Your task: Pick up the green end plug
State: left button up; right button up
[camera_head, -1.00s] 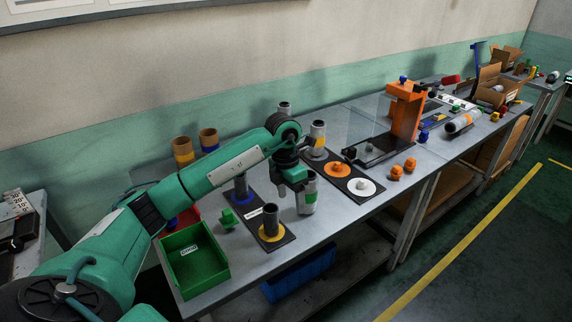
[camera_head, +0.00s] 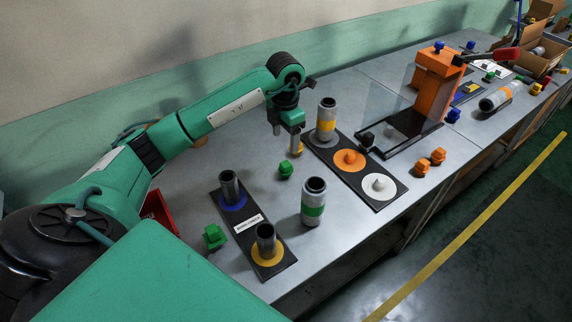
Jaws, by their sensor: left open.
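Two small green end plugs lie on the grey bench: one (camera_head: 285,169) just below my left gripper in the picture, the other (camera_head: 214,237) further left, beside a black plate (camera_head: 250,225). My left gripper (camera_head: 286,138) points down, open, above the bench and apart from the nearer plug. A small yellow piece (camera_head: 297,150) shows partly behind its fingers. A grey roll with a green band (camera_head: 314,202) stands upright to the right of the nearer plug. My right gripper is not in view.
The black plate bears two dark upright tubes on blue and yellow discs. A second plate (camera_head: 380,194) holds a yellow-banded roll (camera_head: 326,118) and orange and white discs. An orange device (camera_head: 436,82) with a clear panel stands at right. A red bin (camera_head: 159,212) is partly hidden.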

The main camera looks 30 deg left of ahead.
pick_arm(q)
send_over(286, 163)
jog(key=f, duration=0.5)
jog(key=shift+w+a+f+p, duration=0.1)
jog(key=shift+a+f+p, duration=0.1)
jog(key=shift+p, duration=0.15)
jog(key=shift+d+f, duration=0.1)
jog(key=shift+f, duration=0.3)
jog(key=f+p, duration=0.1)
jog(key=f, duration=0.2)
jog(key=shift+s+d+f+p, duration=0.1)
jog(key=shift+s+f+p, duration=0.15)
jog(key=shift+p, duration=0.15)
jog(key=shift+w+f, duration=0.1)
jog(key=shift+f, duration=0.45)
jog(key=c, duration=1.1)
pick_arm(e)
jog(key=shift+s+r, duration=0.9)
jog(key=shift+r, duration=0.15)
